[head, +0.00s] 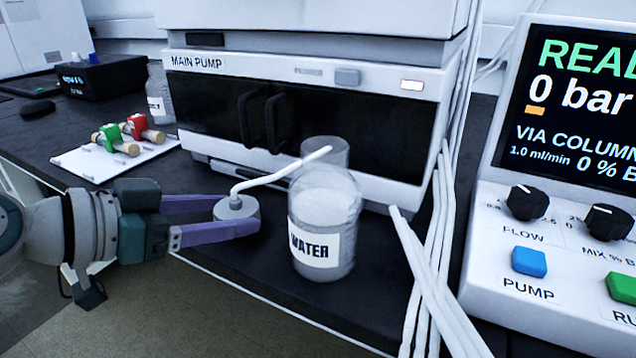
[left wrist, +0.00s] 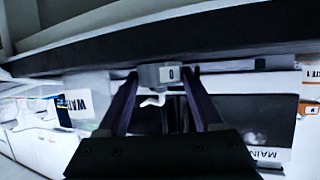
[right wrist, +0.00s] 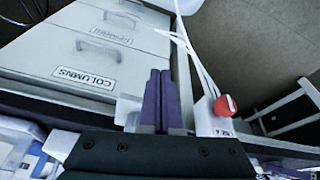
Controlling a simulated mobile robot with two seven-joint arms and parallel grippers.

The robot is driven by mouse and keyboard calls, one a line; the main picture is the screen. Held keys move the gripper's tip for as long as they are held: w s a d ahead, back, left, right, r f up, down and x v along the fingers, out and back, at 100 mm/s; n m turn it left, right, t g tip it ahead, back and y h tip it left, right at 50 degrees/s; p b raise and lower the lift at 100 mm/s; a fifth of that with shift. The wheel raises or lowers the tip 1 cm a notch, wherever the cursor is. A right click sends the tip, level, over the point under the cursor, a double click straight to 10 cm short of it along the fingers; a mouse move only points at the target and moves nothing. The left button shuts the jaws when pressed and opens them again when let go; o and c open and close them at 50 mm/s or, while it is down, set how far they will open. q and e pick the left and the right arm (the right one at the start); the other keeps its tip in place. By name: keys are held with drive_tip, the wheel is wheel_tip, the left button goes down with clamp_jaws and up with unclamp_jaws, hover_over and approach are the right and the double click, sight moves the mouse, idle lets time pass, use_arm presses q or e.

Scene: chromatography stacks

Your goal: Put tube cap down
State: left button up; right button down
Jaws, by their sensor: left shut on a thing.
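The tube cap (head: 236,209) is a grey disc with a white bent tube (head: 280,174) rising from its top. My left gripper (head: 241,214) is shut on it, beside and to the left of the water bottle (head: 322,222). The tube's far end overlaps the bottle's neck in the head view; I cannot tell whether they touch. The bottle is clear, upright and labelled WATER, with no cap visible. The cap also shows between the fingertips in the left wrist view (left wrist: 160,76). My right gripper (right wrist: 160,100) shows only in its wrist view, fingers together and empty.
The main pump (head: 310,110) stands behind the bottle. A white mat (head: 85,165) with red and green fittings lies at the left. White tubes (head: 440,210) and a control panel (head: 560,270) are at the right. Dark bench shows around the gripper. Drawers (right wrist: 90,60) show in the right wrist view.

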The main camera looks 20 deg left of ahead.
use_arm(q)
drive_tip(key=shift+r, duration=0.1)
drive_tip(key=shift+f, duration=0.25)
drive_tip(key=o, duration=1.4)
drive_tip(key=shift+r, duration=0.15)
